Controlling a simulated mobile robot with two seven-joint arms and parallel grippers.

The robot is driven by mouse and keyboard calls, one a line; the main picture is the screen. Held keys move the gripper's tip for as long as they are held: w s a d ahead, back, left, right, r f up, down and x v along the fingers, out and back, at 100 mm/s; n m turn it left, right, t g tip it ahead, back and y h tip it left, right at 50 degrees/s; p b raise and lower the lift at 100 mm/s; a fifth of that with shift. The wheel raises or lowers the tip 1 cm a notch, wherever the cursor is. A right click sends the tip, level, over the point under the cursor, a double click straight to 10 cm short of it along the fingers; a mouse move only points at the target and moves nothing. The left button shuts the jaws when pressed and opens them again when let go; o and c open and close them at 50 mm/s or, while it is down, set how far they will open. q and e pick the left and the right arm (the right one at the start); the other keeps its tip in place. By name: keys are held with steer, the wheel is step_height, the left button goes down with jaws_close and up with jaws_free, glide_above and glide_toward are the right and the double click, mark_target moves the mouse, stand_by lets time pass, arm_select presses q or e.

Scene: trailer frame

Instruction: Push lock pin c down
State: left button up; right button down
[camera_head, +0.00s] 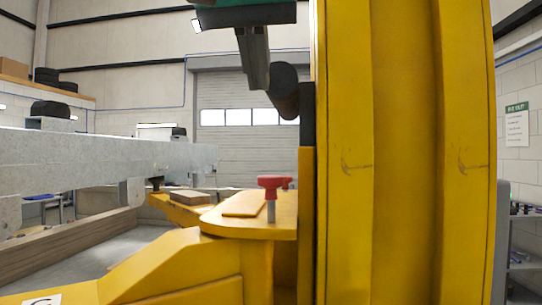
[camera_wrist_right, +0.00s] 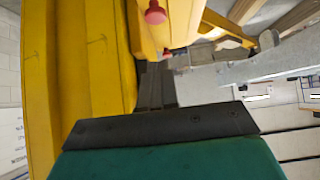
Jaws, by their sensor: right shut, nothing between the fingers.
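The lock pin (camera_head: 271,196) has a red T-shaped head and a grey shaft. It stands upright in the yellow plate (camera_head: 216,222), its head raised well above the surface with shaft showing. A white label (camera_head: 42,300), cut off by the lower picture edge, bears a letter that looks like C. My right gripper (camera_head: 258,84) points down from above, fingers together and empty, and appears higher than the pin, apart from it. In the right wrist view the closed fingers (camera_wrist_right: 156,88) show below the red pin head (camera_wrist_right: 155,13). My left gripper is not in view.
A tall yellow column (camera_head: 405,150) stands right beside the pin and blocks the right side. A dark round cylinder (camera_head: 284,88) sits against it near my fingers. A grey beam (camera_head: 90,155) runs across the left. Open air lies above the plate.

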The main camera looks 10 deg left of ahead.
steer(key=b, duration=0.2)
glide_above(269, 199)
steer(key=s, duration=0.2)
step_height(269, 199, down, 10)
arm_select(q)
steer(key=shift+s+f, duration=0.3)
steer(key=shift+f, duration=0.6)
arm_select(e)
steer(key=shift+s+f, duration=0.2)
steer(key=shift+f, duration=0.1)
step_height(269, 199, down, 4)
steer(key=shift+b, duration=0.5)
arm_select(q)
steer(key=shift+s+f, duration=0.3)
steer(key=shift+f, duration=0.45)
arm_select(e)
steer(key=shift+s, duration=0.15)
